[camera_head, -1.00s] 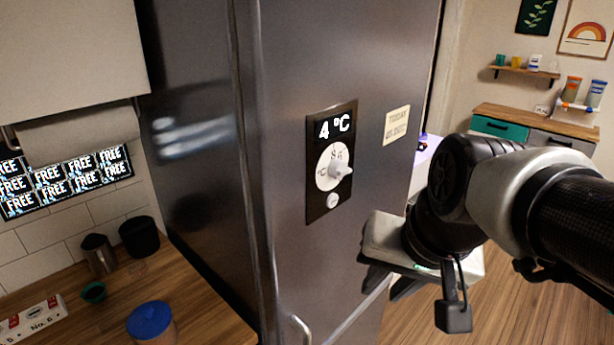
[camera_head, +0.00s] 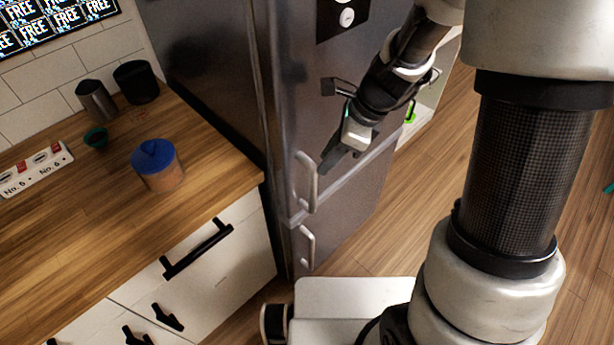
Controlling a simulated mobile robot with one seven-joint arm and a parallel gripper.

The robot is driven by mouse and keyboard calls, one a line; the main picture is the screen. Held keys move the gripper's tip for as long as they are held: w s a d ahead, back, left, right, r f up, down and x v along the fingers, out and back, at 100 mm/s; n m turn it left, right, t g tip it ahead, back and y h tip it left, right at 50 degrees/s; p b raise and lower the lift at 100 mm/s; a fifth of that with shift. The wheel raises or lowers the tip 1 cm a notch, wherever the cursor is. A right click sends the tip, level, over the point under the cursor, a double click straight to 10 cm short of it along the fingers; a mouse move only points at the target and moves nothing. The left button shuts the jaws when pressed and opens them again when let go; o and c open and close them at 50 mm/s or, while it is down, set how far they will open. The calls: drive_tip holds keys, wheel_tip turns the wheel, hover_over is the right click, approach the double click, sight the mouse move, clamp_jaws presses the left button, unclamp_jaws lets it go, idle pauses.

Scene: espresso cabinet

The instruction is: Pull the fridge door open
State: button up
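The tall dark metal fridge (camera_head: 225,85) stands in the middle of the head view, its upper door (camera_head: 300,65) looking shut. A pale vertical bar handle (camera_head: 308,183) sits at the lower left of the upper door. A second handle (camera_head: 306,248) is on the lower door (camera_head: 340,225), just below the seam. My gripper (camera_head: 328,162) is just right of the upper handle's top end, in front of the door, with its dark fingers pointing down and left. Whether the fingers touch the handle cannot be told. Their opening is too small to make out.
A wooden counter (camera_head: 60,245) left of the fridge holds a blue-lidded jar (camera_head: 157,165), dark cups (camera_head: 136,82) and a power strip (camera_head: 35,170). White drawers (camera_head: 225,265) with black handles are below. Open wooden floor (camera_head: 400,240) lies right of the fridge.

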drive_tip(key=b+x, duration=0.2)
drive_tip(key=x, duration=1)
drive_tip(key=shift+f+b, duration=0.3)
drive_tip(key=shift+b, duration=0.1)
clamp_jaws()
